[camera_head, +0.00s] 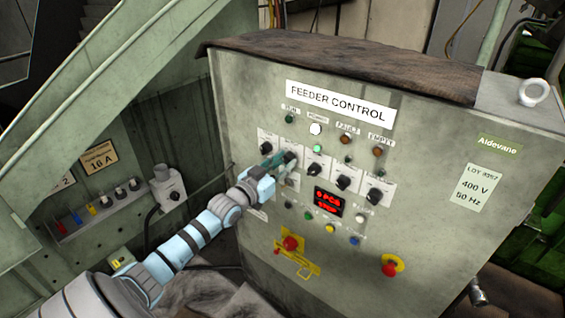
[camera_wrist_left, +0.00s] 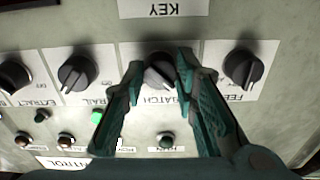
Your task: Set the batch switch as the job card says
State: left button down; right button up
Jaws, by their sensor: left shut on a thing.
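The batch switch (camera_wrist_left: 160,72) is a dark rotary knob on a white plate, with its label upside down and partly covered in the left wrist view. My left gripper (camera_wrist_left: 158,66) has a finger on each side of this knob and is shut on it. In the head view my left gripper (camera_head: 279,163) is at the second knob from the left in the row and hides most of it. The knob's exact pointer position is hard to tell. My right gripper is not in view. I cannot make out a job card.
The feeder control panel (camera_head: 235,110) carries neighbouring knobs, including feed (camera_wrist_left: 243,66) and rail (camera_wrist_left: 77,72), close beside my fingers. Below are a lit red display (camera_head: 328,201), several buttons and red stop buttons (camera_head: 291,243). Another panel with coloured handles (camera_head: 91,209) stands at left.

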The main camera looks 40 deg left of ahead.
aim_at(293, 126)
pick_arm(q)
jog(key=shift+r, duration=0.3)
jog(key=c, duration=1.5)
grip_release()
jog(key=shift+c, duration=0.2)
jog(key=shift+o, duration=1.3)
jog(key=shift+w+f, duration=0.1)
jog(key=shift+f, duration=0.1)
notch_tip(293, 126, up, 10)
jog(key=shift+w+d+f, duration=0.1)
